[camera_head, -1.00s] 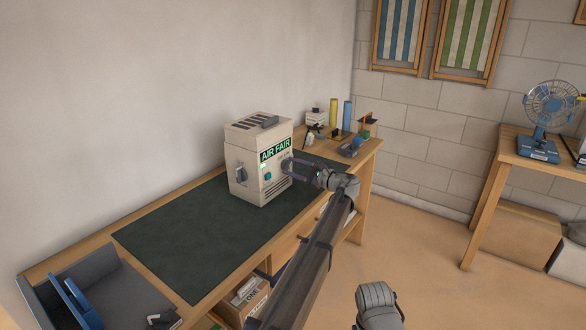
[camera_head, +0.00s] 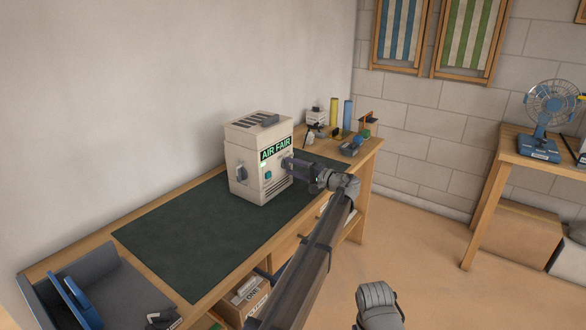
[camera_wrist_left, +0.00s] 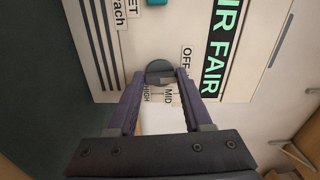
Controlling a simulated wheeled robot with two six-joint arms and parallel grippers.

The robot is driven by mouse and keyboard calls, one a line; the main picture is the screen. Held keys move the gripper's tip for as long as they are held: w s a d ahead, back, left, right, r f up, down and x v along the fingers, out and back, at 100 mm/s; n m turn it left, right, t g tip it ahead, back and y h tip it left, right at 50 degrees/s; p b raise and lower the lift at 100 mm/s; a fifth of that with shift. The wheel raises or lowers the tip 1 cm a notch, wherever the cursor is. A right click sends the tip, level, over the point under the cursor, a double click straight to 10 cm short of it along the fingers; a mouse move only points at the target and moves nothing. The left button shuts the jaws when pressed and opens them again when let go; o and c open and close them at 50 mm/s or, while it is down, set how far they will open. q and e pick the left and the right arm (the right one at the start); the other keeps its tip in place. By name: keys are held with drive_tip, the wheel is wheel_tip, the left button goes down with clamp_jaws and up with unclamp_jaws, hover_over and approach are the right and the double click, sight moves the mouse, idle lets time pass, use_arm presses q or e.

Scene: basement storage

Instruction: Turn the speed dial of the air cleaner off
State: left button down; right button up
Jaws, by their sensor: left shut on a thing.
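The air cleaner (camera_head: 247,155) is a cream box labelled AIR FAIR, standing upright on the desk's dark mat. Its speed dial (camera_wrist_left: 158,68) is a round dark grey knob with OFF, MID and HIGH printed around it in the left wrist view. My left gripper (camera_head: 289,165) reaches the front face from the right; it also shows in the left wrist view (camera_wrist_left: 160,82). Its fingers are shut on the dial, one on each side. In the head view the gripper hides the dial. I cannot tell exactly which mark the dial points to. My right gripper's fingers are not seen.
A teal button (camera_head: 268,175) is on the front face and a grey knob (camera_head: 241,174) on the left side. A grey tray (camera_head: 122,298) is at the desk's near end; small items and coloured tubes (camera_head: 347,116) stand at the far end. The green mat (camera_head: 190,235) is otherwise clear.

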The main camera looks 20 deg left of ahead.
use_arm(q)
drive_tip(key=shift+f+n, duration=0.15)
drive_tip(key=shift+n, duration=2.15)
drive_tip(key=shift+c, duration=1.6)
unclamp_jaws()
drive_tip(key=shift+d, duration=0.1)
drive_tip(key=v, duration=0.7)
drive_tip(key=shift+s+d, duration=0.15)
drive_tip(key=shift+d, duration=0.15)
